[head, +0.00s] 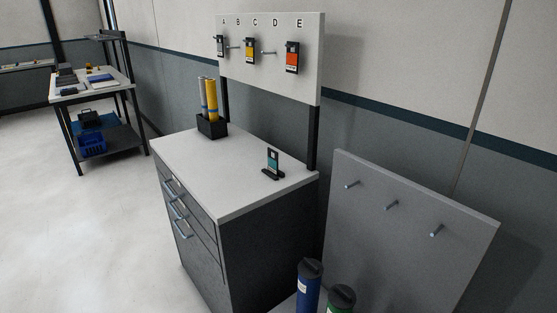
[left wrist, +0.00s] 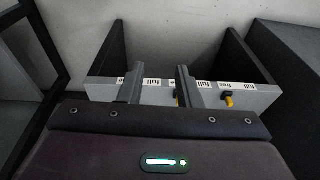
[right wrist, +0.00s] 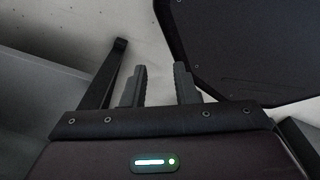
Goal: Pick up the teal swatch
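The teal swatch (head: 273,161) stands upright in a small dark holder (head: 273,174) on the white cabinet top, near its right side, in the head view. Neither gripper shows in the head view. My left gripper (left wrist: 154,82) shows in the left wrist view with its two fingers apart and nothing between them that it grips. Behind it is a grey panel with labels reading "full". My right gripper (right wrist: 160,82) shows in the right wrist view with its fingers apart and empty over the pale floor. The swatch is in neither wrist view.
A lettered board (head: 270,55) with hanging swatches rises behind the cabinet (head: 240,195). A black box of rolls (head: 211,126) stands at the cabinet's back left. A grey pegboard (head: 400,220) leans at right. Blue (head: 308,285) and green rolls stand in front. The floor at left is clear.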

